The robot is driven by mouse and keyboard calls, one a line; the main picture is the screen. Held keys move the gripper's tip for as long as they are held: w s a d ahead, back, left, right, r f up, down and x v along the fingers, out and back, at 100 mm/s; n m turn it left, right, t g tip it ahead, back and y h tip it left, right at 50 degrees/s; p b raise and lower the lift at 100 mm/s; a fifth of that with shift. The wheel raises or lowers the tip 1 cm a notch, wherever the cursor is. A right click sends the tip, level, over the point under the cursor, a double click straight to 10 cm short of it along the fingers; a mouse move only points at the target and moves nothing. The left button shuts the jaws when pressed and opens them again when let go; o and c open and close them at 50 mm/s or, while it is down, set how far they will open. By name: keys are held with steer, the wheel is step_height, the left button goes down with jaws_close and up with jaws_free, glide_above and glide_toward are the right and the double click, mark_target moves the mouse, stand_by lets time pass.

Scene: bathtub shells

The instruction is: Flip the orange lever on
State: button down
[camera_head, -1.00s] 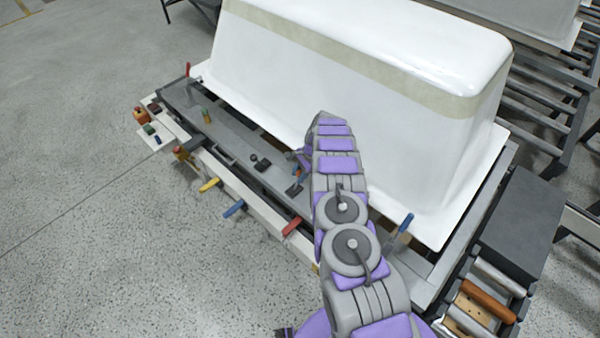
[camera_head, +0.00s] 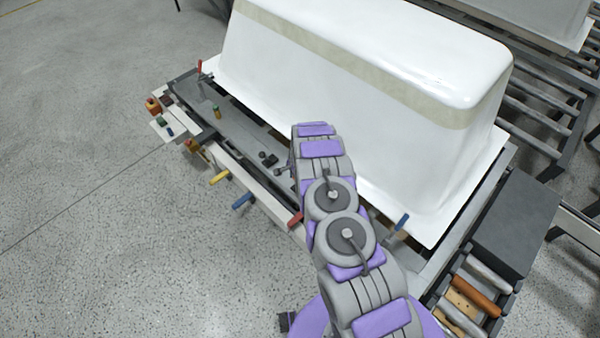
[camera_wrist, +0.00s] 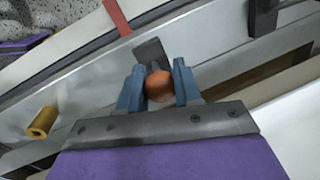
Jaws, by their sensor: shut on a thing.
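The orange lever (camera_wrist: 159,87) shows in the wrist view as a round orange knob on a dark grey base. My gripper (camera_wrist: 158,70) has its two blue fingers on either side of the knob and is shut on it. The lever sits on a grey metal rail of the bench. In the head view my own arm hides the orange lever and the gripper.
A white bathtub shell (camera_head: 350,70) stands on the bench behind the arm. Yellow (camera_head: 219,178), blue (camera_head: 243,200) and red (camera_head: 296,219) handles line the front edge. Open floor lies left.

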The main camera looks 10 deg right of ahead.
steer(key=shift+s+a+f, duration=0.25)
steer(key=shift+s+a, duration=0.15)
steer(key=shift+a, duration=0.05)
steer(key=shift+s+a+f, duration=0.2)
steer(key=shift+s+a, duration=0.15)
steer(key=shift+a, duration=0.1)
steer(key=c, duration=0.8)
jaws_free()
steer(key=shift+w, duration=0.1)
steer(key=shift+r, duration=0.1)
steer(key=shift+d+r+p, duration=0.1)
steer(key=shift+r+p, duration=0.15)
steer(key=shift+p, duration=0.05)
steer(key=s+r, duration=0.1)
steer(key=r, duration=0.4)
steer(key=d+r+p, duration=0.1)
steer(key=r, duration=0.5)
steer(key=s+r+p, duration=0.1)
steer(key=r, duration=0.4)
steer(key=shift+s+d+r, duration=0.15)
steer(key=shift+s+r, duration=0.05)
steer(key=shift+s, duration=0.1)
